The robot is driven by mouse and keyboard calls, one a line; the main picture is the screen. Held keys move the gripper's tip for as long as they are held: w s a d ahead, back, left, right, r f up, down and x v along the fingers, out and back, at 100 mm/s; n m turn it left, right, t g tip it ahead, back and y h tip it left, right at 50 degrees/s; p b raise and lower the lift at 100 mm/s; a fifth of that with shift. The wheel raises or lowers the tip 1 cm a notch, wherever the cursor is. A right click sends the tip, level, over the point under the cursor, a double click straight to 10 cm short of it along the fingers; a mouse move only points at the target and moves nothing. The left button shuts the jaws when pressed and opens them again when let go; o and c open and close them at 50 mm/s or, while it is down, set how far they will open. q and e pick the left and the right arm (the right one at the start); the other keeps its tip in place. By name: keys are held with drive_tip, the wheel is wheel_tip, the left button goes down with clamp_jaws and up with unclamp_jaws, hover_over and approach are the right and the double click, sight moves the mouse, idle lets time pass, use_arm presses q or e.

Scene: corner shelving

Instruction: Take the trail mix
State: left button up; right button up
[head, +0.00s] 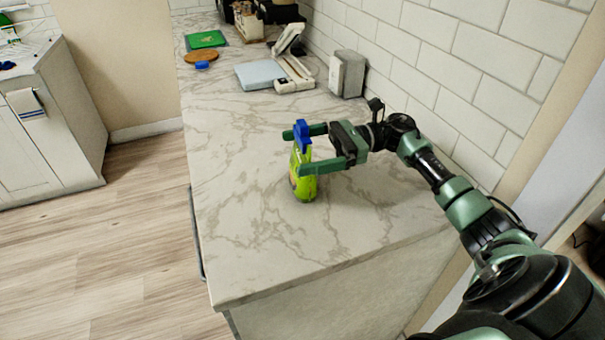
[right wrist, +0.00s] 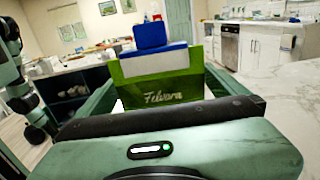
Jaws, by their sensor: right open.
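A green bottle with a blue top (head: 305,188) stands upright on the marble counter (head: 250,270). I see no item that I can read as trail mix. My right gripper (head: 297,151) is open, with one finger on each side of the bottle's upper part. In the right wrist view the bottle (right wrist: 163,88) is between the fingers, with white lettering on its green face. Whether the fingers touch it I cannot tell. My left gripper is not in view.
A grey box (head: 347,74) stands by the tiled wall. A white device (head: 294,75), a pale blue flat item (head: 259,75), a brown round board (head: 201,56) and a green board (head: 206,39) lie farther back. The counter around the bottle is clear.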

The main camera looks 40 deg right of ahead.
drive_tip(key=p+x, duration=0.1)
drive_tip(key=x, duration=0.1)
drive_tip(key=shift+w+a+r, duration=0.1)
drive_tip(key=shift+a+r, duration=0.1)
drive_tip(key=shift+a, duration=0.15)
drive_tip(key=shift+w+a+f, duration=0.1)
drive_tip(key=shift+a+f, duration=0.05)
drive_tip(key=shift+a, duration=0.1)
drive_tip(key=c, duration=1.5)
drive_tip(key=shift+d, duration=0.1)
drive_tip(key=shift+c, duration=1.1)
